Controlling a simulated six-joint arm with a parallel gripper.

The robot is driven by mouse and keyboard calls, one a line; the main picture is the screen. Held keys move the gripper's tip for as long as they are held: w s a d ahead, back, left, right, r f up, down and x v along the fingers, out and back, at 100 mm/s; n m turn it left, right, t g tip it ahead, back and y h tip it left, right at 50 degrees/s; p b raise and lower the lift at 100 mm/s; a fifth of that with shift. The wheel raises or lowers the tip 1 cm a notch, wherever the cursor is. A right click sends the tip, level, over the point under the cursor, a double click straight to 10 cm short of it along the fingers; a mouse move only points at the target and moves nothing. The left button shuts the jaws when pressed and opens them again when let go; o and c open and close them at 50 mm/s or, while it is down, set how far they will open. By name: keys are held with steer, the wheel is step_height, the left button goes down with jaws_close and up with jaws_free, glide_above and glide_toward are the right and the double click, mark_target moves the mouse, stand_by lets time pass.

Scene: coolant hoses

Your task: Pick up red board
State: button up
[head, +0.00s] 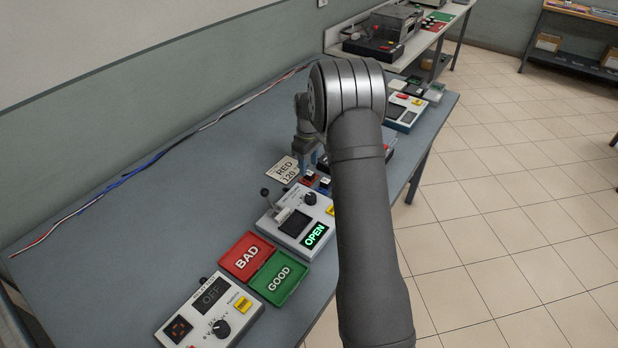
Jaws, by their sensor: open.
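A small red board (309,178) with dark parts on it lies on the blue-grey table, just right of a pale card (281,171) marked "RED 120". My gripper (308,164) points down close above the red board, with its jaws open. I cannot tell whether the fingers touch the board or reach beside it. A small blue board (325,183) lies close to the right of the red one. My arm hides the table farther right.
A tester (301,222) with a lever and a lit "OPEN" display stands just in front of the boards. Red "BAD" (238,263) and green "GOOD" (269,288) trays, then a box reading "OFF" (211,297), stand nearer. The table's left part is clear except for cables (127,176) along the wall.

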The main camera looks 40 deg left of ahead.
mark_target(309, 172)
step_height(309, 172, down, 3)
steer(key=shift+w+f, duration=0.1)
jaws_close()
